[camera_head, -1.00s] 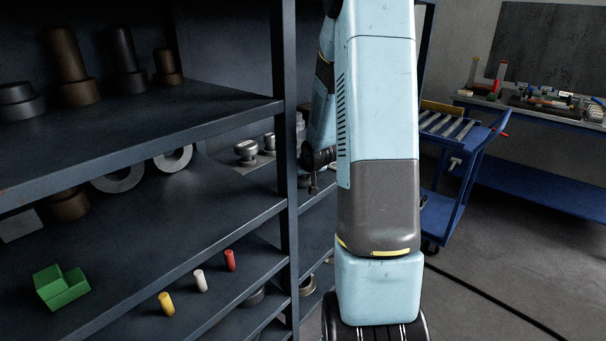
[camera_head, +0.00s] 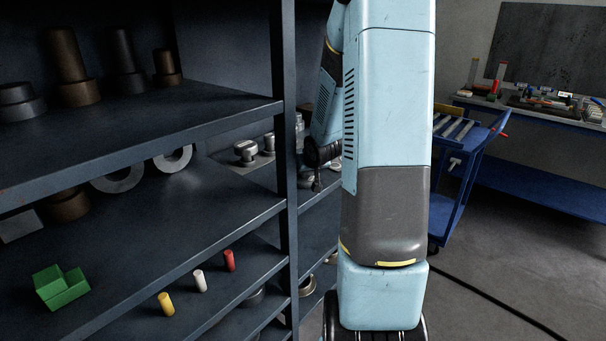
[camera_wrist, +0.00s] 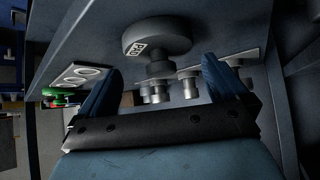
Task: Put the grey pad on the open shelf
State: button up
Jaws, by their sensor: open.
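My gripper shows in the wrist view (camera_wrist: 161,68) with its two blue fingers apart and nothing between them. In the head view it is a small dark shape (camera_head: 318,172) beside the shelf post, partly behind my arm. A round grey part with a white label (camera_wrist: 158,38) and a narrower stem lies beyond the fingers in the wrist view. A light grey flat piece (camera_head: 20,226) lies at the left edge of the head view, cut off by the frame. The open shelf (camera_head: 190,205) is dark grey-blue.
On the shelves stand a green block (camera_head: 60,287), yellow (camera_head: 166,304), white (camera_head: 199,281) and red (camera_head: 229,261) pegs, and metal parts (camera_head: 245,152). A shelf post (camera_head: 285,120) is close to my arm. A blue cart (camera_head: 452,190) stands at right.

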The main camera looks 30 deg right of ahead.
jog(key=shift+v, duration=1.85)
